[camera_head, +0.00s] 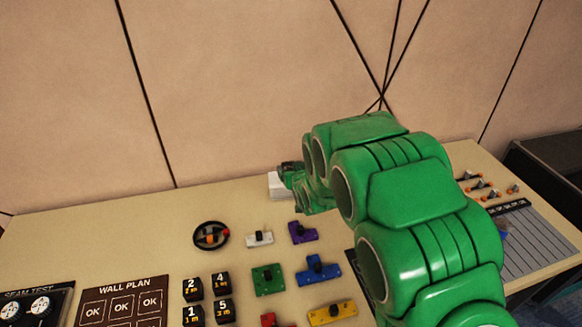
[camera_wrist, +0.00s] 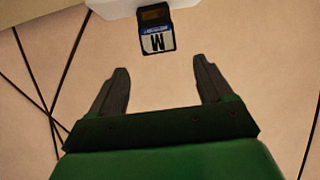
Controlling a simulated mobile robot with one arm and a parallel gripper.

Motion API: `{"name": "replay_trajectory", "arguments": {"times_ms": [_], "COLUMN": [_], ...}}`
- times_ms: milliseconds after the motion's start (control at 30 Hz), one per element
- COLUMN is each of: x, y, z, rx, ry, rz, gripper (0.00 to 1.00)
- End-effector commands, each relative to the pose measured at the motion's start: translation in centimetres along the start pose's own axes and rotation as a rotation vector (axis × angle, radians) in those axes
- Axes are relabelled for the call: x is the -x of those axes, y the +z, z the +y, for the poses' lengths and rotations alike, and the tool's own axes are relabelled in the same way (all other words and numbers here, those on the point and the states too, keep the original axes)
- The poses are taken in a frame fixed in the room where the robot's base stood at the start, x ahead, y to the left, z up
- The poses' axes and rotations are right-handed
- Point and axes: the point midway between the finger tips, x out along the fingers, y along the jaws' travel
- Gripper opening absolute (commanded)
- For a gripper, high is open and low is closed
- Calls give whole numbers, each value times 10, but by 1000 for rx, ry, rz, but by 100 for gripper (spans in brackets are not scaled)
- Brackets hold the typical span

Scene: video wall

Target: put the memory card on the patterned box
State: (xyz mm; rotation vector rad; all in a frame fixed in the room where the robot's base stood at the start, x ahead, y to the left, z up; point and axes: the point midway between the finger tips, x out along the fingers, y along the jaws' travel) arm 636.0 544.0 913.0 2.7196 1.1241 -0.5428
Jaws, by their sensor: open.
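The memory card (camera_wrist: 156,36), dark with a blue band and a white label bearing a large black letter, shows at the top of the wrist view, against a white block (camera_wrist: 110,7). My gripper (camera_wrist: 160,68) is open and empty. The card is just beyond its fingertips, roughly centred between them. In the head view my gripper (camera_head: 288,172) is at the back of the table, beside the white block (camera_head: 279,187). I cannot make out the card there. I cannot identify a patterned box in either view.
The beige table (camera_head: 110,232) holds several coloured pieces, including a blue one (camera_head: 318,270), plus a round black dish (camera_head: 211,236), black numbered cubes (camera_head: 208,301) and a wall plan board (camera_head: 122,302). My green arm hides much of the right. The back left is clear.

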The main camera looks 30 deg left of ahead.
Motion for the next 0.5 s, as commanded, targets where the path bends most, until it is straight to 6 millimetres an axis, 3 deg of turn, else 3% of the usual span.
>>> {"name": "replay_trajectory", "arguments": {"times_ms": [200, 500], "x": [21, 31], "y": [-1, -1], "z": [0, 0], "rx": [0, 0], "ry": [0, -1], "rz": [2, 3], "gripper": [80, 80]}}
